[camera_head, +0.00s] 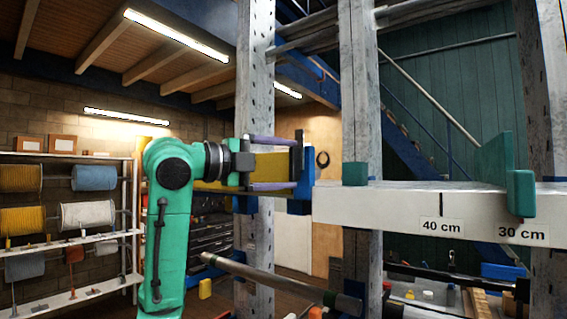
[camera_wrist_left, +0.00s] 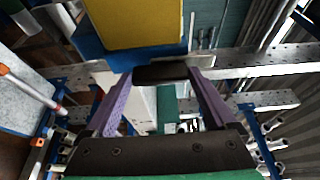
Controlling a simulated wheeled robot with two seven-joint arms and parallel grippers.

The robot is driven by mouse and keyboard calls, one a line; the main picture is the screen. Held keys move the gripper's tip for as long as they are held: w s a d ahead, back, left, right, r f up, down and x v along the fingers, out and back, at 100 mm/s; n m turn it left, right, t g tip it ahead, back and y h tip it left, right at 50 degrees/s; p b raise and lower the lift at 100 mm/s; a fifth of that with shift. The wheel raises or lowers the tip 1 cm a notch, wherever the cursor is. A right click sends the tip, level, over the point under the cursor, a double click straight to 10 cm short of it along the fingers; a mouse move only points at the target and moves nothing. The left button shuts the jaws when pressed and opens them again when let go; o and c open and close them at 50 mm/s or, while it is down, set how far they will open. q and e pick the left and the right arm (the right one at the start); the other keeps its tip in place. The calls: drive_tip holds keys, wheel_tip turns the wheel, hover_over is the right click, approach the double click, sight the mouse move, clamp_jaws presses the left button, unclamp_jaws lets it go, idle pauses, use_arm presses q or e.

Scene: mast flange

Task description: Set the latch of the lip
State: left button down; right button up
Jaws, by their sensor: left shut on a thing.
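My left gripper (camera_head: 296,164) reaches in from the left at the left end of a white beam (camera_head: 385,206). Its two purple fingers are shut on a dark bar (camera_head: 299,152), which may be the latch. In the left wrist view the dark bar (camera_wrist_left: 160,73) spans between the fingertips. A blue bracket (camera_head: 300,201) stands at the beam's end, just below the fingertips; I cannot tell whether it is the lip. A yellow block (camera_head: 271,168) shows behind the fingers, and it also shows in the left wrist view (camera_wrist_left: 140,22). My right gripper is not in view.
Upright perforated posts (camera_head: 361,80) stand behind the beam. A green clamp (camera_head: 520,192) sits on the beam near the 30 cm mark, and a small green block (camera_head: 355,174) sits further left. A shelf with spools (camera_head: 87,214) stands far left.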

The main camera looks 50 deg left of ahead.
use_arm(q)
drive_tip(key=shift+f, duration=0.1)
unclamp_jaws()
drive_tip(key=shift+s, duration=0.45)
drive_tip(key=s+b, duration=0.1)
drive_tip(key=s, duration=1.2)
drive_tip(key=shift+s+a, duration=0.3)
drive_tip(key=shift+a, duration=0.05)
drive_tip(key=shift+w, duration=0.1)
